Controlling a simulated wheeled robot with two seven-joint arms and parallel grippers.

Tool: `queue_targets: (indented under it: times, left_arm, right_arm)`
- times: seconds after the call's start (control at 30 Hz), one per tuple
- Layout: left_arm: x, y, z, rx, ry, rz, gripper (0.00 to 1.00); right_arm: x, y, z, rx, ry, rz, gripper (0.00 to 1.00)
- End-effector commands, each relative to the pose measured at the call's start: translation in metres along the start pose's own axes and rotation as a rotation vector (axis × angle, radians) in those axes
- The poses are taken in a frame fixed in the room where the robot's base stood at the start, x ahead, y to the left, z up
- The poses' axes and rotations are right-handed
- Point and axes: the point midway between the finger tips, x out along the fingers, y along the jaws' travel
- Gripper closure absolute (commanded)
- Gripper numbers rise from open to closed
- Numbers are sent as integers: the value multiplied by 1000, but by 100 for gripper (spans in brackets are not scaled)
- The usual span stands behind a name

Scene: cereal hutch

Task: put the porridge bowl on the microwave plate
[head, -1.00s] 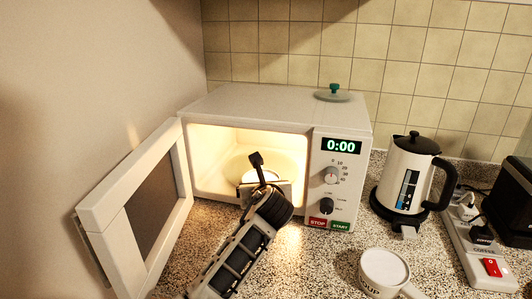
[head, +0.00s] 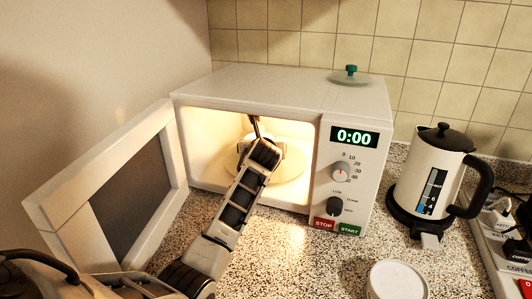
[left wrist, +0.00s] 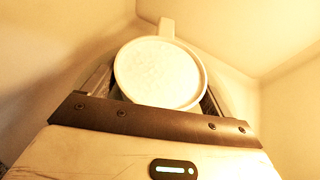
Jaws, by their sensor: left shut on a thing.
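The microwave (head: 350,105) stands open with its inside lit. Its pale round plate (head: 285,168) shows on the cavity floor, partly behind my arm. My left gripper (head: 254,125) reaches through the opening, above the plate. In the left wrist view, the porridge bowl (left wrist: 160,72) is a round white vessel with a pale filling and a stub handle pointing away. It sits between the fingers of my left gripper (left wrist: 155,95), which is shut on it. In the head view the gripper hides the bowl, and I cannot tell its height above the plate. My right gripper is not in view.
The microwave door (head: 120,190) is swung open to the left, close to my arm. A lid with a green knob (head: 351,75) lies on top of the microwave.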

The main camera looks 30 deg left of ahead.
Motion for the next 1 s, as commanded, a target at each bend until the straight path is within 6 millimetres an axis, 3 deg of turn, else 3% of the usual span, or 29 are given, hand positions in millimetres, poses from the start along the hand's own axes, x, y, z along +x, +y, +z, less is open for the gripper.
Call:
queue_targets:
  times: [0.43, 0.47, 0.5, 0.8, 1.0]
  left_arm:
    - [1, 1, -2, 2, 0, 2, 51]
    - [1, 1, -4, 1, 3, 3, 6]
    - [1, 1, -4, 1, 3, 3, 0]
    - [0, 0, -1, -2, 1, 1, 0]
    - [-28, 1, -1, 0, 0, 2, 0]
  right_arm:
    - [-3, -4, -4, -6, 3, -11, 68]
    - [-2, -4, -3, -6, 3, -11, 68]
    - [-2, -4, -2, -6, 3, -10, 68]
    - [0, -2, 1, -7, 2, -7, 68]
    - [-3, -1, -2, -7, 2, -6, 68]
